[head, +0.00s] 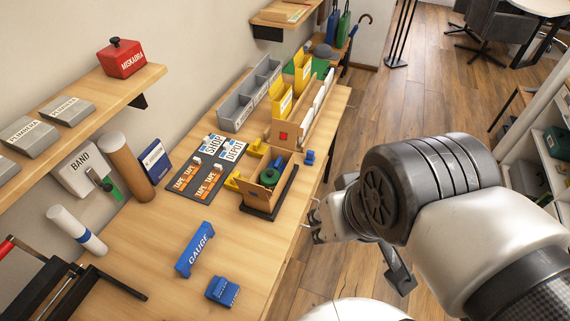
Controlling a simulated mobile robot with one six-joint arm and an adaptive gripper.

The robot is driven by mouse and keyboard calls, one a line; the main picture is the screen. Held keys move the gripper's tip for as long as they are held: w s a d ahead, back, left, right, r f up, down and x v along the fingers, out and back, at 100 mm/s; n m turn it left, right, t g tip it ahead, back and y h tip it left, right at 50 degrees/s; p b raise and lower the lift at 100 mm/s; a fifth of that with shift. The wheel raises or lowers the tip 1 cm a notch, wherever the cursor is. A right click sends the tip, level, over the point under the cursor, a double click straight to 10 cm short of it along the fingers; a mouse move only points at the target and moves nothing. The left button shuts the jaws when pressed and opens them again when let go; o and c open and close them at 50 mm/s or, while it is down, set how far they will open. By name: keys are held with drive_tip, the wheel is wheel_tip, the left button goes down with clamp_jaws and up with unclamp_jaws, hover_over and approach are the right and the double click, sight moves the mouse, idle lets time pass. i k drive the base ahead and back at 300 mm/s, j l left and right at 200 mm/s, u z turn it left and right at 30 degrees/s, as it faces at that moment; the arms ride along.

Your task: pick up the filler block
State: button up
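No label that I can read says filler, so I cannot tell for sure which thing is the filler block. A small blue block (222,291) with unreadable pale lettering lies on the table near its front edge. A longer blue piece marked GAUGE (194,249) lies just behind it. My gripper (315,222) is at the table's right edge, beside the open cardboard box and to the right of the blue pieces. Its fingers look apart, with nothing seen between them.
The cardboard box (269,201) holds green and dark rolls on a black tray (287,195). A dark label board (186,191), grey bins (235,116) and a brown tube (117,158) stand farther back. A shelf (101,94) overhangs the left.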

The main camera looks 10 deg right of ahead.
sight(278, 165)
drive_tip(key=i+l+u, duration=0.1)
drive_tip(key=u, duration=0.3)
drive_tip(key=i+l+u, duration=0.1)
drive_tip(key=u, duration=0.35)
drive_tip(key=l+u, duration=0.4)
drive_tip(key=i+l+u, duration=0.1)
drive_tip(key=u, duration=0.3)
drive_tip(key=l+u, duration=0.2)
drive_tip(key=u, duration=0.25)
drive_tip(key=l+u, duration=0.1)
drive_tip(key=l, duration=0.45)
drive_tip(key=k+l+u, duration=0.1)
drive_tip(key=l, duration=0.5)
drive_tip(key=k+l+u, duration=0.1)
drive_tip(key=l, duration=0.45)
drive_tip(key=k, duration=0.05)
